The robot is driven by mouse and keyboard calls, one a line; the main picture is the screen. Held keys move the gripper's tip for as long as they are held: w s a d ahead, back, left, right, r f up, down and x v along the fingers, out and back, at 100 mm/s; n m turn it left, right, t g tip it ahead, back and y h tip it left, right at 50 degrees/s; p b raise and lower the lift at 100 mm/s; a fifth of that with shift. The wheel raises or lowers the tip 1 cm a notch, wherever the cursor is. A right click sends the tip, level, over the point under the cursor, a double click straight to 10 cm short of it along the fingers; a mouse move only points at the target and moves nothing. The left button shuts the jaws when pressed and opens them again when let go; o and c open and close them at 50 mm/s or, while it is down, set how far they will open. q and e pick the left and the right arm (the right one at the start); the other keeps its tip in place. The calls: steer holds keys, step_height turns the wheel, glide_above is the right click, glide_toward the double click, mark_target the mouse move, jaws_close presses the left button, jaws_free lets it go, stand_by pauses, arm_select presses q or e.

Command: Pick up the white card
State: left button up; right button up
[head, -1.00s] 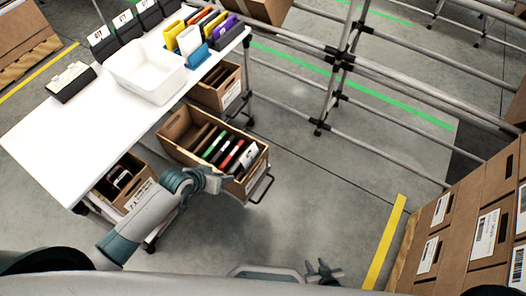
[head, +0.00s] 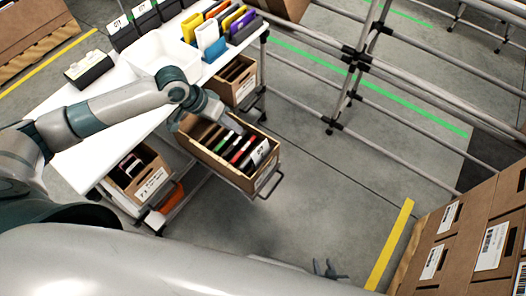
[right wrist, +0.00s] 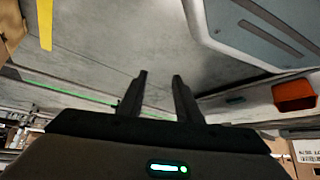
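The white card (head: 260,152) stands at the front right end of a row of dark, green and red cards in an open, tilted brown carton (head: 266,178) on the cart's lower level. My left gripper (head: 222,116) is over the back part of this carton, apart from the white card. Its fingers are too small and partly hidden to tell whether they are open. My right gripper (head: 327,268) is low over the floor, far from the carton. In the right wrist view it (right wrist: 161,82) is open, with nothing between its fingers.
A white table (head: 85,140) carries a white bin (head: 150,52), black holders and a rack of coloured items (head: 222,32). Other cartons (head: 140,180) sit beneath it. A pipe rack (head: 355,70) stands behind. Stacked boxes (head: 475,235) are at right. The floor between is clear.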

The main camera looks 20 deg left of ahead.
mark_target(261, 153)
steer(key=shift+a, duration=0.15)
